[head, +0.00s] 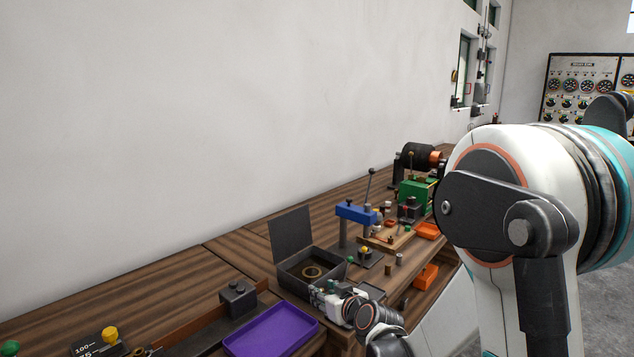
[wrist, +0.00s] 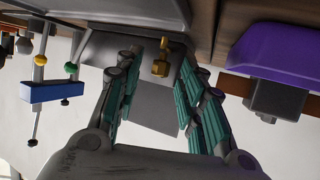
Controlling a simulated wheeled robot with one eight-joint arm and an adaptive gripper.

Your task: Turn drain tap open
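A small brass tap-like fitting (wrist: 160,60) shows in the wrist view, against a grey box with a raised lid. My gripper (wrist: 155,62) is open, with one green-padded finger on each side of the fitting. Gaps show between the fitting and both fingers, and nothing is held. In the head view my gripper (head: 332,298) is at the front of the dark open-lidded box (head: 290,283). There the fitting is hidden behind my gripper. I cannot tell which way the tap is turned.
A purple tray (head: 270,331) lies left of my gripper, with a dark block (head: 238,296) behind it. A blue press (head: 355,213), orange trays (head: 425,277) and small parts stand to the right. The box holds a brass ring (head: 312,272). A white wall (head: 200,110) is behind.

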